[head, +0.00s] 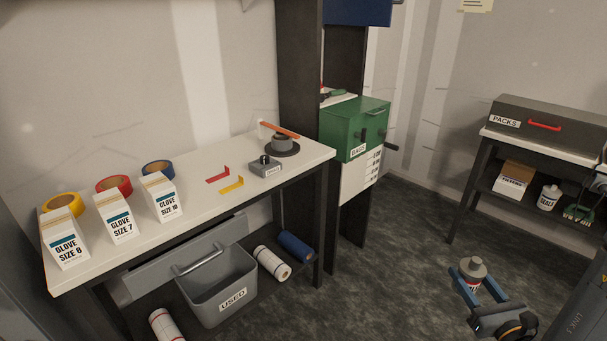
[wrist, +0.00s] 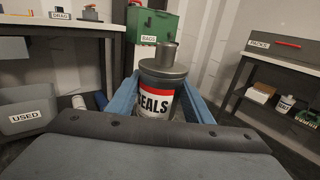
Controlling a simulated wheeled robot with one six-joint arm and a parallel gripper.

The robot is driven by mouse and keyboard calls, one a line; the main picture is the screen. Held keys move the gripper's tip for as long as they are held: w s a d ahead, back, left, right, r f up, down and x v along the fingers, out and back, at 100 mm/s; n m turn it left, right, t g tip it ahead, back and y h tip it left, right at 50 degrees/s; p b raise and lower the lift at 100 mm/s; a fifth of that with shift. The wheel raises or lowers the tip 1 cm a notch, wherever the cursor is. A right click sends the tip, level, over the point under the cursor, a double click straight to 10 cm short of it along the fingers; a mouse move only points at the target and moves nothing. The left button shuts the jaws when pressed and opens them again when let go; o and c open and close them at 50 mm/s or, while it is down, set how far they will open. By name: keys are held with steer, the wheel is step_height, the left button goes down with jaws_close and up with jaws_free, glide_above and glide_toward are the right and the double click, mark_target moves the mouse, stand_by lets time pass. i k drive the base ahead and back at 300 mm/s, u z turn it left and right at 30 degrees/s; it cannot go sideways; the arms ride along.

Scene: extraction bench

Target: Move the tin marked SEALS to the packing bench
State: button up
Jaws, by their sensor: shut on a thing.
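The tin marked SEALS (wrist: 157,100) is dark grey-green with a white and red label and a narrower grey knob on top. It stands upright between the blue fingers of my gripper (wrist: 160,103), which is shut on it. In the head view the tin (head: 472,268) and my gripper (head: 477,284) are at the lower right, held out over the floor. The tin's lower part is hidden by my gripper in the wrist view. No bench is labelled as the packing bench; a bench at the right (head: 549,145) carries a grey box marked PACKS (head: 550,119).
That bench's lower shelf holds a FILTERS carton (head: 513,178), a white tub with a small label (head: 548,198) and a green brush (head: 579,213). The left white bench (head: 215,203) carries glove boxes, tape rolls and small tools. A green BAGS cabinet (head: 340,132) stands between. Open floor (head: 405,235) separates the benches.

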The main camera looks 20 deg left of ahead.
mark_target(211, 188)
steer(key=u, duration=2.1)
